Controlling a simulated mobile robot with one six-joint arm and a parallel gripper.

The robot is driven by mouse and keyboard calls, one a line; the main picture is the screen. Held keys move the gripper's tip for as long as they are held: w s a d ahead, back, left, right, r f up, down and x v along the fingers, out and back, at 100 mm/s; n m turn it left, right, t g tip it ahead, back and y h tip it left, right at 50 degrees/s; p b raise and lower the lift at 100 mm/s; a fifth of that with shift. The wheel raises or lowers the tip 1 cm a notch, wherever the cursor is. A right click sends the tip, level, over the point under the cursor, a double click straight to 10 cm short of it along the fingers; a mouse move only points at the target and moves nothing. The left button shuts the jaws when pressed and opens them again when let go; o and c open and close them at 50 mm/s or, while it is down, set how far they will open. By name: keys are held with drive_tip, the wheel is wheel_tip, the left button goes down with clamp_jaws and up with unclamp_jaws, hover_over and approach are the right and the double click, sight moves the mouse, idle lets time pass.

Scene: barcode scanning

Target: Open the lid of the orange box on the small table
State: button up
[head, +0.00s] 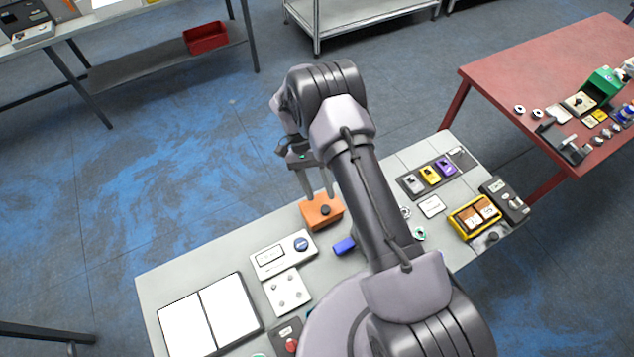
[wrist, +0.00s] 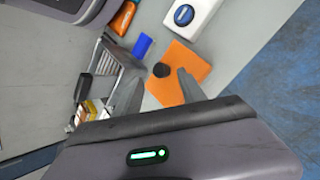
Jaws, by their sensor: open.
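The orange box (head: 312,215) sits near the far edge of the small grey table (head: 185,262), with a dark round knob (head: 325,210) on it. Its lid looks closed, though I cannot make out a seam. In the wrist view the box (wrist: 192,62) lies just beyond my fingertips, and the knob (wrist: 161,70) shows between the lines of the two fingers. My gripper (head: 317,196) is open and empty, pointing down above the box. I cannot tell whether a fingertip touches it.
A blue block (head: 344,245) lies close to the box. A white device with a blue dial (head: 283,254) stands to its left. A dark tray of small coloured items (head: 437,174) and a yellow case (head: 474,217) are at the right. A red table (head: 548,65) stands farther right.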

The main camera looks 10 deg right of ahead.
drive_tip(key=v, duration=1.1)
drive_tip(key=shift+w+r, duration=0.2)
drive_tip(key=shift+r, duration=0.05)
drive_tip(key=shift+a, duration=0.1)
